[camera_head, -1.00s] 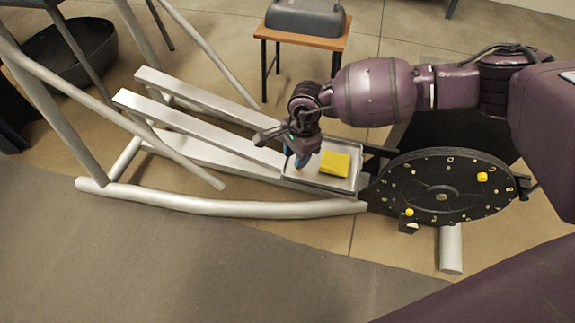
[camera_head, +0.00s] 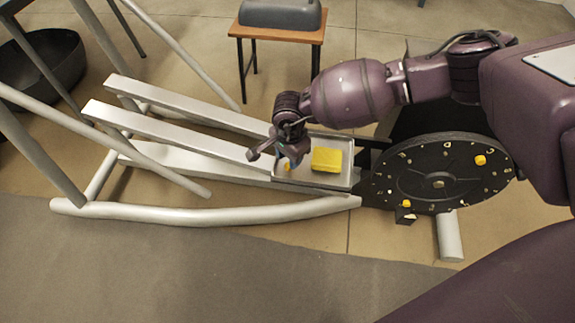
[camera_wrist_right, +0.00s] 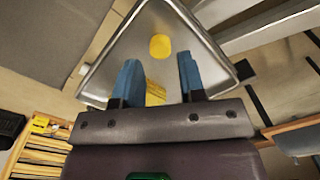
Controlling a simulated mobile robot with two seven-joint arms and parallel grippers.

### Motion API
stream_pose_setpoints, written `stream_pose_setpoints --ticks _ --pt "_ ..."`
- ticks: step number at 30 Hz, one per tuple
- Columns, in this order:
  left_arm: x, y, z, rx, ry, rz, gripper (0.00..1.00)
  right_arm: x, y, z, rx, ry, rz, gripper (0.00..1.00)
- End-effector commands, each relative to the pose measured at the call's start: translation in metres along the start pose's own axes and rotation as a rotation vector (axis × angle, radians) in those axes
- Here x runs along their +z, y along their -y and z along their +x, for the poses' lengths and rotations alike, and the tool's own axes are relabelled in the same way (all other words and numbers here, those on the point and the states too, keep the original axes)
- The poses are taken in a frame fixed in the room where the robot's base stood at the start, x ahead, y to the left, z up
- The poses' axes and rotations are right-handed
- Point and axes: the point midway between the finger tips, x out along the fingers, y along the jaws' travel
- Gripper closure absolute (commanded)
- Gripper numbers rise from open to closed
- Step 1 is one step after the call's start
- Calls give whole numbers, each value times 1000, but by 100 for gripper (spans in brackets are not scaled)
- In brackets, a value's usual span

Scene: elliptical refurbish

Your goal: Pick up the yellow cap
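A small round yellow cap (camera_head: 287,167) lies in the left end of a metal tray (camera_head: 322,187). In the right wrist view, the cap (camera_wrist_right: 160,47) shows just beyond the fingertips and between their lines, apart from both fingers. My right gripper (camera_head: 287,156) is over the tray's left end, close to the cap. In the right wrist view, its two blue fingers (camera_wrist_right: 159,62) are apart with nothing held between them. A yellow block (camera_head: 326,160) lies in the tray to the right of the cap; one finger partly hides it in the wrist view. My left gripper is not in view.
The tray sits on a silver-framed machine (camera_head: 215,214) with long rails. A black disc (camera_head: 430,190) stands right of the tray, with yellow knobs on and beside it. A wooden stool (camera_head: 279,32) stands behind. Grey mat (camera_head: 180,275) lies clear in front.

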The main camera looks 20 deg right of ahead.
Motion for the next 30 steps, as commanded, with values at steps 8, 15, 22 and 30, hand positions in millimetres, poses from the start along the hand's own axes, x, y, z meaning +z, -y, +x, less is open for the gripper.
stream_pose_setpoints --ticks 8,15,22,30 --pt "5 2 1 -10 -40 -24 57 0 -1 32 6 2 1 63" --pt "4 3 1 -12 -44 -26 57 0 0 30 2 0 1 63" --pt "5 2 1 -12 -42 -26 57 0 0 30 3 0 1 98" --pt "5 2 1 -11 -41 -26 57 0 0 31 3 1 1 100"
